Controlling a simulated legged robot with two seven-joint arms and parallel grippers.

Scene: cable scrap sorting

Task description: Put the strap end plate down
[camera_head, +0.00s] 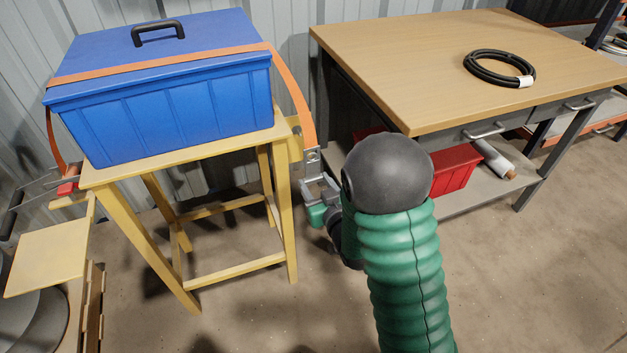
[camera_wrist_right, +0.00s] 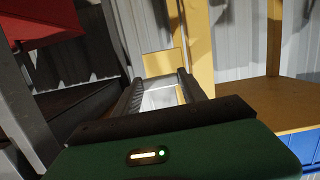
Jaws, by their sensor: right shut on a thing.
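An orange strap (camera_head: 160,67) runs over the lid of a blue box (camera_head: 185,105) and hangs past its right side. At its lower end is a grey metal end plate (camera_head: 312,160). My right gripper (camera_head: 318,186) is shut on this plate, just right of the yellow stand. In the right wrist view the gripper (camera_wrist_right: 160,80) shows a pale plate (camera_wrist_right: 158,100) between its fingers. At the left end of the strap is a metal ratchet with a red part (camera_head: 68,187). My left gripper is not in view.
The blue box stands on a yellow stand (camera_head: 190,162). A small yellow bracket (camera_head: 295,146) juts from the stand's right side, close to the plate. To the right is a workbench (camera_head: 420,75) with a black cable coil (camera_head: 500,68); a red bin (camera_head: 455,172) sits below.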

